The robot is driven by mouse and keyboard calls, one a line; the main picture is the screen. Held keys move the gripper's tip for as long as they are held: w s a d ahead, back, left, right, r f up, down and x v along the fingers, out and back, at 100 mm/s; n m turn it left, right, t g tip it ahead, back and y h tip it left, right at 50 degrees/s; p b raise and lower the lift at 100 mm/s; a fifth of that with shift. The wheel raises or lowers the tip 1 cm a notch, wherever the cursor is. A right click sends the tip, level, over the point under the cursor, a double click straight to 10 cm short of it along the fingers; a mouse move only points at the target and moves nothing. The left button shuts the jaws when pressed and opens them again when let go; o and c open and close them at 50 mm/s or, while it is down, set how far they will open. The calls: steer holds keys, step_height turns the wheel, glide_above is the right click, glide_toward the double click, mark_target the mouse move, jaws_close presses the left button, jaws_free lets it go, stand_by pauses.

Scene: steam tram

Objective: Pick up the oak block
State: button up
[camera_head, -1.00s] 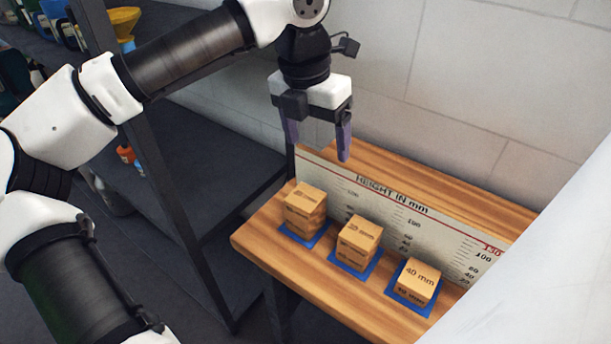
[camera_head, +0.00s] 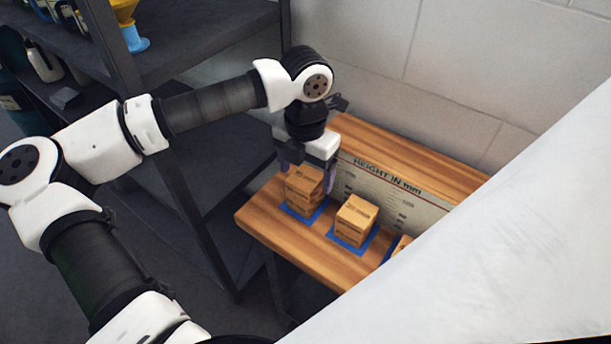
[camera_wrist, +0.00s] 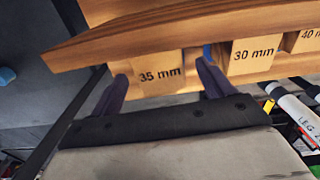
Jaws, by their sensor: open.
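Three pale wooden blocks stand on blue squares on a wooden bench. They are the left block (camera_head: 304,190), the middle block (camera_head: 354,220) and the right block (camera_head: 400,246), which is mostly hidden. I cannot tell which one is called oak. My gripper (camera_head: 306,174) is open and low over the left block, pointing down, a finger on either side. In the wrist view, a block marked 35 mm (camera_wrist: 160,76) is between my open fingers (camera_wrist: 163,74). I cannot tell whether they touch it. A block marked 30 mm (camera_wrist: 252,54) is to its right.
A height scale board (camera_head: 385,190) stands just behind the blocks on the bench (camera_head: 275,234). A dark shelf rack (camera_head: 215,185) is close on the left. A large white surface (camera_head: 480,260) covers the lower right. The wall is behind the bench.

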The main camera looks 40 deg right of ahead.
steer(key=shift+f, duration=1)
steer(key=c, duration=1.1)
